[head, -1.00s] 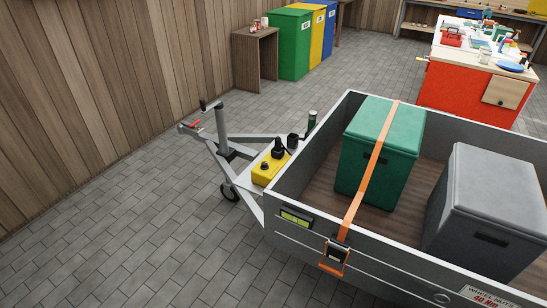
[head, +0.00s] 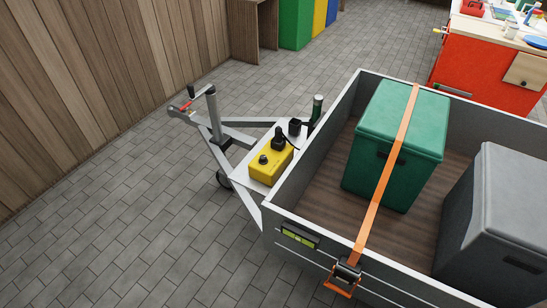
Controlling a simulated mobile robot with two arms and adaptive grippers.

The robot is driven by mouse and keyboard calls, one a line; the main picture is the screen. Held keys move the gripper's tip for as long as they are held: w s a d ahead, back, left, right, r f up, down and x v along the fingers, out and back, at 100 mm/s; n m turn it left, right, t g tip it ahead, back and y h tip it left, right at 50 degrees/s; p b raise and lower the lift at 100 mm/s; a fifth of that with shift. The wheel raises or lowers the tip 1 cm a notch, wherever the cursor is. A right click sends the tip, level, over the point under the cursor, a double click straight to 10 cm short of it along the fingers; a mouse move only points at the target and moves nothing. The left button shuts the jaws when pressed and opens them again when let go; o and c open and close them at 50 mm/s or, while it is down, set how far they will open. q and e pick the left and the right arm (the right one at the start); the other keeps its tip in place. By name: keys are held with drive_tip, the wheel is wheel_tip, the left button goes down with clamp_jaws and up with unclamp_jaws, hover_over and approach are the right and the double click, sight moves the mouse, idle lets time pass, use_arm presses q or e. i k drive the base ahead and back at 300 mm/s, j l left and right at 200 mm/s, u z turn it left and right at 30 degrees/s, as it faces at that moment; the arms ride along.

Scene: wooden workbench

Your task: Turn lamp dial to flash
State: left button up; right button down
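A yellow box (head: 270,165) sits on the white plate of the trailer's drawbar in the head view. A small black knob (head: 263,160) stands on its top near the left end; it looks like a dial, but its markings and pointer are too small to read. A larger black part (head: 279,140) rises at the box's far end. No lamp can be made out for certain. Neither of my grippers shows in this view.
The grey trailer (head: 283,218) holds a green box (head: 400,130) under an orange strap (head: 378,195) and a grey box (head: 500,220). The jockey-wheel post (head: 214,115) stands left of the yellow box. Paved floor (head: 130,220) is free at left. A red workbench (head: 485,70) stands behind.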

sight(262, 160)
drive_tip(key=i+j, duration=0.9)
